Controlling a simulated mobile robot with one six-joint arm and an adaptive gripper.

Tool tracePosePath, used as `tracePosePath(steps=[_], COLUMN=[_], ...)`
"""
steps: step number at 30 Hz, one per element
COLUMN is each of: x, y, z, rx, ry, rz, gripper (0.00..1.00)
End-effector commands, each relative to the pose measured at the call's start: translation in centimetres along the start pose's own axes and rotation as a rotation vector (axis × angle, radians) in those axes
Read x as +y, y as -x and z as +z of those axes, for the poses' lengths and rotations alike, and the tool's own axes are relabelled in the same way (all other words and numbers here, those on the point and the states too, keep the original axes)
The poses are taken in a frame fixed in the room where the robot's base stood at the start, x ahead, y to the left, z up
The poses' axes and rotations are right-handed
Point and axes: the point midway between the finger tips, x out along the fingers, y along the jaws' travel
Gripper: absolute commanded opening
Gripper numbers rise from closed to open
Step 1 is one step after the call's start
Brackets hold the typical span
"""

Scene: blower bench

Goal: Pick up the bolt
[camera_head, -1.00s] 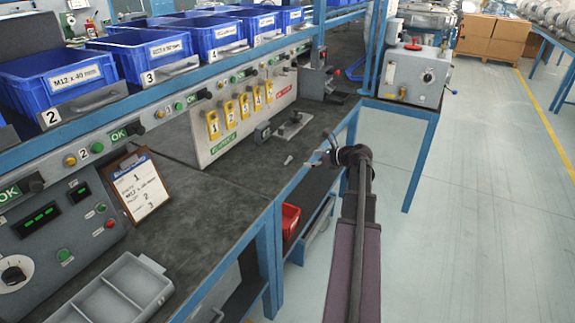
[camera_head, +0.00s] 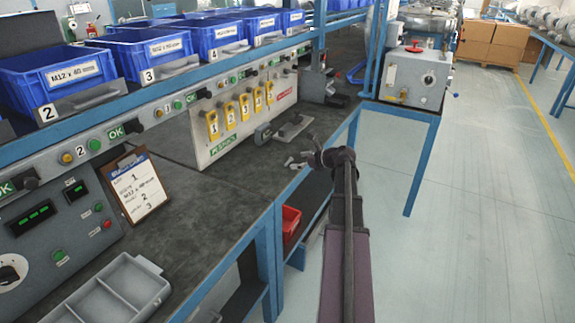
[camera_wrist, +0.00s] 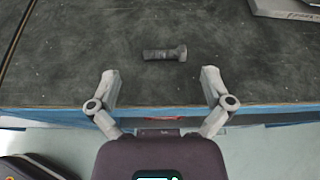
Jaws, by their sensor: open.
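The bolt (camera_wrist: 165,54) is a small dark grey piece lying flat on the dark bench top (camera_wrist: 60,60), its head to the right in the wrist view. In the head view the bolt (camera_head: 289,162) shows small near the bench's right edge. My gripper (camera_wrist: 160,82) is open and empty. Its two fingers are spread to either side below the bolt in the wrist view, over the bench edge. In the head view my gripper (camera_head: 310,160) is just right of the bolt and partly hidden by my wrist.
Blue bins (camera_head: 60,78) stand on a shelf behind the bench. A clipboard (camera_head: 137,190) and a grey divided tray (camera_head: 120,290) are at the near left. A small metal fixture (camera_head: 292,128) sits beyond the bolt. A red bin (camera_head: 290,222) is below the bench.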

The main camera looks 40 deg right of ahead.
Motion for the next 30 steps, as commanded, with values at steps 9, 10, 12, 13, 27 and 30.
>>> tracePosePath(steps=[9, 10, 12, 13, 27, 30], x=[-0.4, -0.4, -0.4, -0.4, -0.4, -0.4], y=[-3.6, -3.8, -4.1, -4.2, -4.2, -4.2], z=[-0.3, -0.2, -0.2, -0.2, -0.1, -0.1], rx=[0.000, 0.000, 0.000, 0.000, 0.000, 0.000], ry=[0.001, 0.001, 0.000, 0.000, 0.000, 0.000], rz=[0.000, -0.001, -0.002, -0.002, -0.002, -0.002], gripper=[1.00, 1.00, 1.00, 1.00, 1.00, 0.97])
